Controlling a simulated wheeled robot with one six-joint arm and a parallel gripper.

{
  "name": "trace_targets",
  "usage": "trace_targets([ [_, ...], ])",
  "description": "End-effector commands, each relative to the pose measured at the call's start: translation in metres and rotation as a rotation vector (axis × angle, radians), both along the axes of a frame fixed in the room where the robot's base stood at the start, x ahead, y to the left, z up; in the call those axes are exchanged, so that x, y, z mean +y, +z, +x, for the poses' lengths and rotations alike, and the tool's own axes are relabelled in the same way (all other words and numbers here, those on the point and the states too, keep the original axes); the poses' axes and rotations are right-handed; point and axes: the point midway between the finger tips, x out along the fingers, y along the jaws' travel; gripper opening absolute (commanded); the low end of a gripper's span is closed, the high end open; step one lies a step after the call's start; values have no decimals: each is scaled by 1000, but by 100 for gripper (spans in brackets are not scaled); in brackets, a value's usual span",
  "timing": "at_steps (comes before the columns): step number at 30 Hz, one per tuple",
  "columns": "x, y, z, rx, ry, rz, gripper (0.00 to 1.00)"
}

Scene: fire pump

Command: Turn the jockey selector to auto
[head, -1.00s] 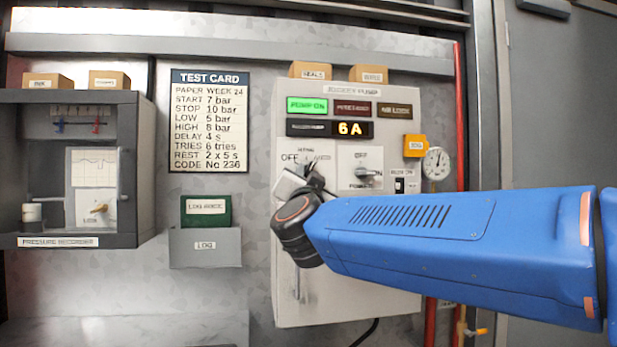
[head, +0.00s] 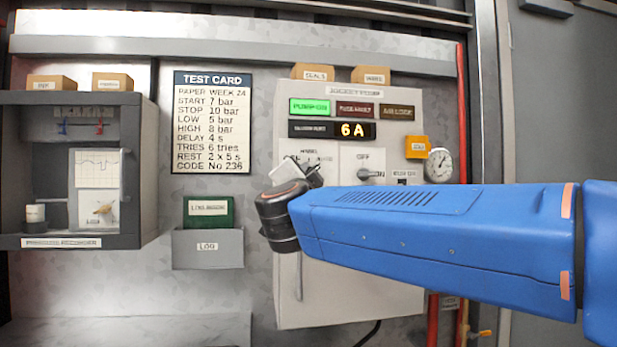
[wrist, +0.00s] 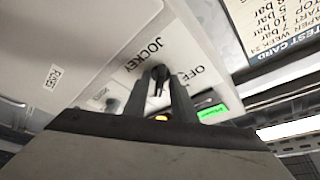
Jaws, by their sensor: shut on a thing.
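The jockey selector is a dark knob (wrist: 159,76) on a white plate lettered JOCKEY and OFF in the wrist view. My gripper (wrist: 162,82) has its two dark fingers shut on this knob, one on each side. In the head view the selector's white plate (head: 322,150) is at the upper left of the grey pump cabinet, and my gripper (head: 312,174) covers its lower part. The knob itself is hidden there. I cannot tell which position its pointer is at.
A second selector (head: 364,174) sits just right of my gripper, partly behind my arm. Above are a lit green PUMP ON lamp (head: 310,107) and a display (head: 355,130) reading 6A. A log holder (head: 208,255) and test card (head: 211,135) are to the left.

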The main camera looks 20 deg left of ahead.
Motion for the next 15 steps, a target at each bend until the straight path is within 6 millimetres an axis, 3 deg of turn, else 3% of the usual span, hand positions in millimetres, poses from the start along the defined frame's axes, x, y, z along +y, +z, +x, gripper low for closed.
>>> trace_targets([
  [5, -1, 2, 1, -2, -2, 1, 2],
  [6, -1, 1, 1, -2, -2, 1, 29],
  [15, -1, 1, -1, -2, 0, -1, 29],
])
